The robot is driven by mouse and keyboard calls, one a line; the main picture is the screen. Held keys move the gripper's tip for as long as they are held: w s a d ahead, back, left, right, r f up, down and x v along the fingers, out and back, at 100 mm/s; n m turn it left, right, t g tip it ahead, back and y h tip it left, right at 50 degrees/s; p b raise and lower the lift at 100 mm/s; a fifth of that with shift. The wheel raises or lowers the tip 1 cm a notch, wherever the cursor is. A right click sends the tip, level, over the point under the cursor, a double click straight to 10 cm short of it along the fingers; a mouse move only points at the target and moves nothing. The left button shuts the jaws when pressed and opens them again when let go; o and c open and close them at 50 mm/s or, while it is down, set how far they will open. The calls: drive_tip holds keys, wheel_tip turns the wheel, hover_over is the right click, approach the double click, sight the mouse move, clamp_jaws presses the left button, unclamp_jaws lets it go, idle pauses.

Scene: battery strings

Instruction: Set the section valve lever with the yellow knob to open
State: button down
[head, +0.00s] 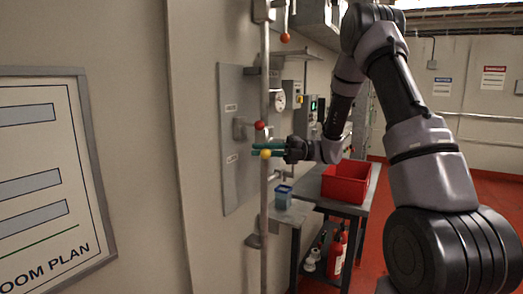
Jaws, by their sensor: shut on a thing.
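The yellow knob (266,154) of the section valve lever shows in the head view, in front of the grey wall panel (235,185) and close to a vertical pipe (264,210). My gripper (267,149) reaches in from the right with its green fingers at the yellow knob. It is shut on the lever at this knob. The fingers hide most of the lever, so its exact angle cannot be told. A red knob (259,125) on another lever (243,122) sits just above my fingers.
An orange-red knob (285,38) hangs higher up. A gauge (279,101) is on the wall behind. A red bin (347,184) stands on a grey cart (308,186), with a blue container (284,194) left of it. Red floor (488,220) is open at the right.

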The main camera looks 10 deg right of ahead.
wheel_tip(320, 180, down, 2)
drive_tip(key=shift+w+d+f+n+h, duration=0.1)
drive_tip(key=shift+w+f+n+h, duration=0.05)
drive_tip(key=shift+n+h, duration=0.75)
drive_tip(key=f+n+h, duration=0.1)
drive_tip(key=w+d+f+n+t+h, duration=0.1)
drive_tip(key=f, duration=0.1)
drive_tip(key=w+f+n+t+h, duration=0.1)
drive_tip(key=h, duration=0.1)
drive_tip(key=shift+w+d+f+n, duration=0.1)
drive_tip(key=shift+d+f+n, duration=0.2)
drive_tip(key=shift+d+f, duration=0.1)
drive_tip(key=shift+w+d+f+n+t+h, duration=0.4)
drive_tip(key=shift+w+f+t+h, duration=0.15)
drive_tip(key=shift+w, duration=0.05)
drive_tip(key=shift+w+d+f+n+t+h, duration=0.4)
drive_tip(key=shift+w+f+t+h, duration=0.1)
drive_tip(key=shift+w+t+h, duration=0.05)
drive_tip(key=c, duration=0.9)
unclamp_jaws()
drive_tip(key=shift+r, duration=0.1)
